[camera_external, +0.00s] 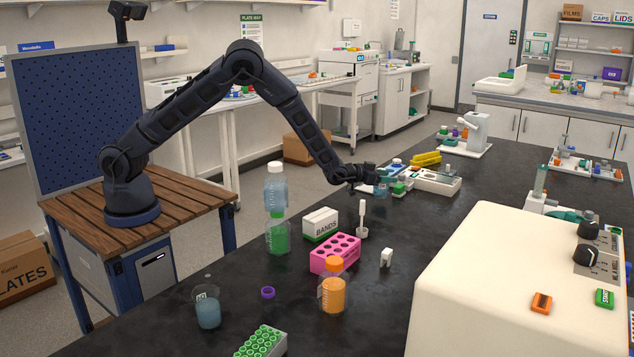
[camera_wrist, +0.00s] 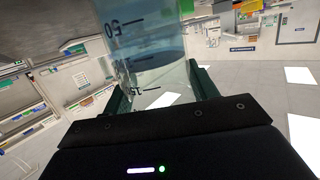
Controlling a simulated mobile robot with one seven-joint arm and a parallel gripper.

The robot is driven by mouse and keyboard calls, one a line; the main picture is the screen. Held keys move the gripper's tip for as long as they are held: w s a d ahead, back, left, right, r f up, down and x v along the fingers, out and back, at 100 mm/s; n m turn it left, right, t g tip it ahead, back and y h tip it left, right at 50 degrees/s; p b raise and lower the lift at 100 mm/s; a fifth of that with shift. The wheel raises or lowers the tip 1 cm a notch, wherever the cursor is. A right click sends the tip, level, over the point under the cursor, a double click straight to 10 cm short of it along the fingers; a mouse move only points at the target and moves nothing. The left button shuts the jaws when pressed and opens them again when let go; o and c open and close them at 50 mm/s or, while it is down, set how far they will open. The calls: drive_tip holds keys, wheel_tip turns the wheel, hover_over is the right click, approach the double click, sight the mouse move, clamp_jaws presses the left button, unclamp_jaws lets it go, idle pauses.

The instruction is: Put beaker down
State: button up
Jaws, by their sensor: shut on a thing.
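My gripper (camera_wrist: 162,88) is shut on a clear beaker (camera_wrist: 150,52) with black graduation marks and blue liquid in it. The beaker fills the top middle of the wrist view, between the two dark green fingers. In the external view my gripper (camera_external: 376,184) is at the far side of the black bench, left of a tray with coloured parts. The held beaker is small and partly hidden there, and I cannot tell whether its base touches the bench. Another beaker with blue liquid (camera_external: 208,311) stands at the near left of the bench.
The tray of coloured parts (camera_external: 437,181) is close to my gripper. A cream machine (camera_external: 490,290) fills the right front.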

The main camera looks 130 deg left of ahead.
drive_tip(key=shift+f, duration=1.1)
drive_tip(key=shift+f, duration=0.1)
drive_tip(key=o, duration=1.1)
drive_tip(key=shift+s+d, duration=0.1)
drive_tip(key=shift+d, duration=0.05)
drive_tip(key=v, duration=1.1)
drive_tip(key=shift+s+d, duration=0.2)
drive_tip(key=shift+d, duration=0.05)
